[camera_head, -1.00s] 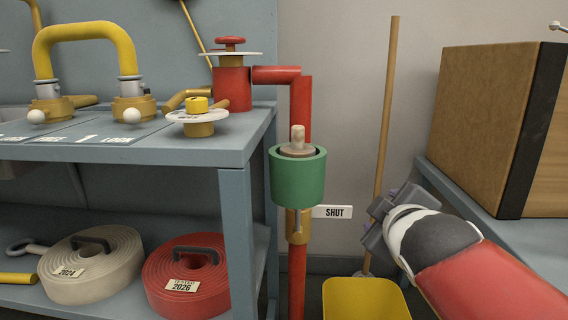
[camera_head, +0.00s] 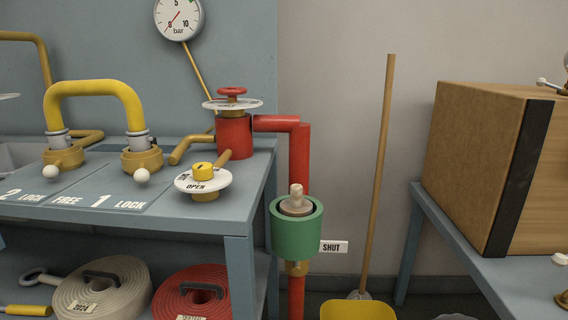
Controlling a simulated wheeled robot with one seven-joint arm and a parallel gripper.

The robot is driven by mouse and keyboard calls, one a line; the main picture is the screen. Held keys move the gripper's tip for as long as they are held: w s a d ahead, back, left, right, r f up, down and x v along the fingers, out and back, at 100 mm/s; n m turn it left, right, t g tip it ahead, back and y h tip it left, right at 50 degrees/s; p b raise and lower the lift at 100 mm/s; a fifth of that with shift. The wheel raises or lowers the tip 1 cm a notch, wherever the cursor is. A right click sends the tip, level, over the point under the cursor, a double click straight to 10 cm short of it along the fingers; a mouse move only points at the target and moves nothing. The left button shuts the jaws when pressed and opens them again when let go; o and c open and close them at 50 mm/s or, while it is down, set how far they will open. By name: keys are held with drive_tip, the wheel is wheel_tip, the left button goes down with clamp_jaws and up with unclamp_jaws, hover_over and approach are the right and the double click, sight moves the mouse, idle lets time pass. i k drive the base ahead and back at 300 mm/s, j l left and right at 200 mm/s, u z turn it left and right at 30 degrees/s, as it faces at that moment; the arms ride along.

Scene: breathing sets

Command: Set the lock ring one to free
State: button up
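Lock ring one (camera_head: 142,161) is the brass collar at the foot of the right end of the yellow bent pipe (camera_head: 95,88), on the grey-blue bench top. Its white ball knob (camera_head: 141,176) faces the front and lies nearer the word LOCK (camera_head: 130,205) than the word FREE (camera_head: 67,201). A similar collar, ring two (camera_head: 62,158), sits at the pipe's left end with its own white knob (camera_head: 51,171). My gripper is out of view, and nothing touches lock ring one.
A white dial marked OPEN (camera_head: 203,181) with a yellow cap stands right of ring one. A red valve (camera_head: 233,135) and red pipe (camera_head: 304,160) with a green cup (camera_head: 297,230) stand beyond.

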sight(141, 172)
drive_tip(key=u, duration=1.3)
